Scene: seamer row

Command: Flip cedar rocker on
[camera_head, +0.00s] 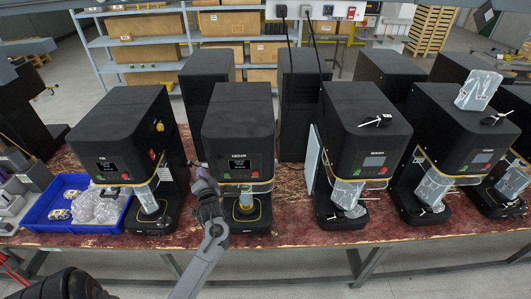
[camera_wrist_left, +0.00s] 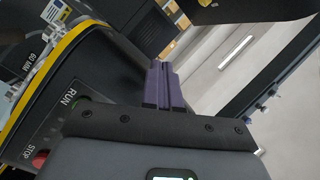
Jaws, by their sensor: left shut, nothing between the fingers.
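A black seamer (camera_head: 238,118) stands second from the left in the front row. The name above its screen is small and appears to read CEDAR. It has a green and a red button and a yellow stripe on its lower front. My left gripper (camera_head: 201,172), with purple fingers, is beside its left front edge, in the gap to the leftmost seamer (camera_head: 122,118). In the left wrist view the shut, empty fingers (camera_wrist_left: 163,88) are beside a panel with a green RUN button (camera_wrist_left: 83,99) and a red STOP button (camera_wrist_left: 39,159). I cannot make out a rocker; contact is unclear.
A blue tray (camera_head: 38,219) with clear-wrapped items sits at the table's left end. More seamers (camera_head: 367,120) stand to the right and behind, so the gap around my gripper is narrow. A shelf with cardboard boxes (camera_head: 230,22) is at the back.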

